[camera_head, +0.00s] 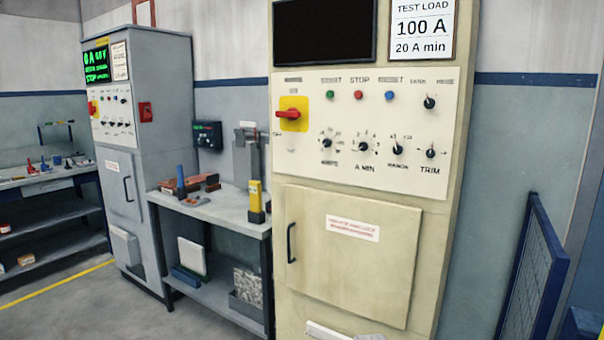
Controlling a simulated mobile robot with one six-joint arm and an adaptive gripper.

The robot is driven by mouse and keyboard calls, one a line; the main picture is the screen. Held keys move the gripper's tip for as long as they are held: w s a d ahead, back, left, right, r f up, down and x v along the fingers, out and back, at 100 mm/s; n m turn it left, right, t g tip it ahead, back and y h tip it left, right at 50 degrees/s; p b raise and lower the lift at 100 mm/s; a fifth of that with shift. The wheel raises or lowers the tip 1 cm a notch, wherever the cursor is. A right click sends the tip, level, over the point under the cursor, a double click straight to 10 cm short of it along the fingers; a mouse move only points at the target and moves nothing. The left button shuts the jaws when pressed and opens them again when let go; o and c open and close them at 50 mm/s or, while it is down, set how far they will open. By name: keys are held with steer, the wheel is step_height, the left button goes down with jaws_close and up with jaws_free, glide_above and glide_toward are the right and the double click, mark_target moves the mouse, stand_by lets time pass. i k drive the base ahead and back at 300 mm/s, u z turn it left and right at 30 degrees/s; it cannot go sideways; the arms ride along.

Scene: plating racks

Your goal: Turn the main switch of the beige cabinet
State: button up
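The beige cabinet (250,265) stands upright in the middle right of the head view. Its main switch (289,114) is a red handle on a yellow plate at the upper left of the white control panel (440,180). The red handle lies about level, pointing left. The display (324,32) above the panel is dark. A green, a red and a blue button sit to the right of the switch, with several black knobs around and below them. My gripper is not in view.
A grey cabinet (162,80) with a lit green display stands at the left. A workbench (225,213) with tools sits between the two cabinets. A dark blue mesh panel (535,275) stands at the right. Open floor (70,310) shows at the lower left.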

mark_target(293, 115)
steer(key=k, duration=1.3)
steer(key=u, duration=0.25)
steer(key=i, duration=0.5)
steer(key=u, duration=0.5)
steer(key=i, duration=1.3)
steer(key=z, duration=0.7)
